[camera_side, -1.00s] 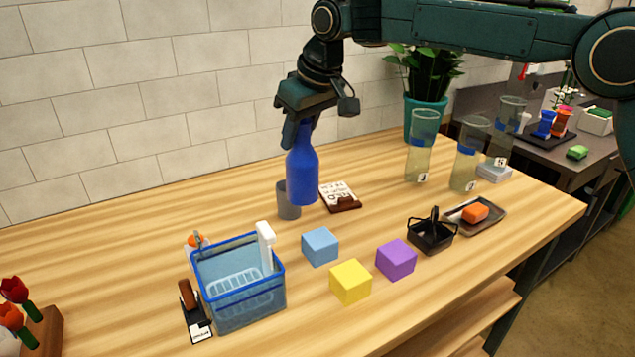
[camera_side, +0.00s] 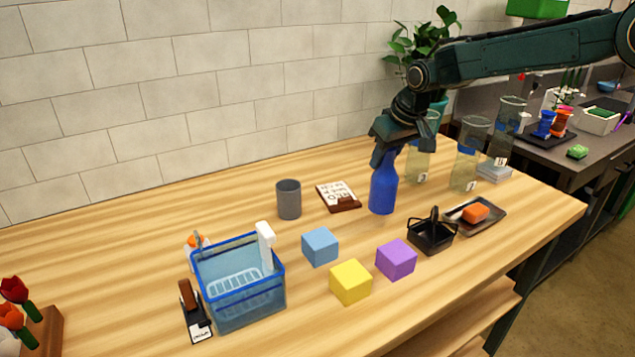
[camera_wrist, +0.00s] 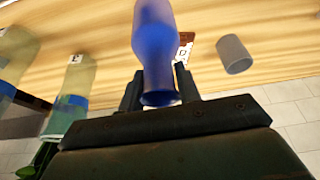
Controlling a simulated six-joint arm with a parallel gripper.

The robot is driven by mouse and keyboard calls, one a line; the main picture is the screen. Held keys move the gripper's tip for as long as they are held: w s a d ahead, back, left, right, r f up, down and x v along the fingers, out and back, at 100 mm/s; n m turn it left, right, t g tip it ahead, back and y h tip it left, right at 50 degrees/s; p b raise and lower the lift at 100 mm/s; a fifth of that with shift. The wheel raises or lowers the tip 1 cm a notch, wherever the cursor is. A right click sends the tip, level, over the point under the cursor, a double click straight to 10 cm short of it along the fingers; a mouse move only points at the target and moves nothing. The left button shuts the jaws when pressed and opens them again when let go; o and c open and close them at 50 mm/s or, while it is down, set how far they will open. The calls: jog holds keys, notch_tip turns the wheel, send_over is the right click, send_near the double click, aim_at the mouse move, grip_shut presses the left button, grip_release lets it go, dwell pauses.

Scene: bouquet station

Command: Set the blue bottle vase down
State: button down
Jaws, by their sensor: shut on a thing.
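A black basket (camera_side: 432,234), purple cube (camera_side: 396,259) and glass cylinder (camera_side: 467,160) stand nearby. Blue (camera_side: 320,246) and yellow (camera_side: 350,282) cubes are nearer the front. Bare wood surrounds the vase.

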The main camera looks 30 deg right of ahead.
jog(key=s+d+r+m+h, duration=0.1)
jog(key=s+d+r+m, duration=0.15)
jog(key=d+r, duration=0.95)
jog(key=s+d+r+m+h, duration=0.1)
jog(key=d+r+m, duration=0.45)
jog(key=d, duration=1.05)
jog(key=s+d+f+n, duration=0.1)
jog(key=s+d+f, duration=0.5)
jog(key=d, duration=0.4)
jog(key=s+d+f+n, duration=0.2)
jog(key=s+d+f, duration=0.2)
jog(key=d+f, duration=0.45)
notch_tip(320, 180, down, 7)
jog(key=d, duration=0.1)
jog(key=shift+d+r, duration=0.15)
jog(key=shift+d, duration=0.25)
jog(key=shift+w, duration=0.1)
jog(key=c, duration=1)
grip_release()
jog(key=shift+f, duration=0.2)
jog(key=shift+r, duration=0.15)
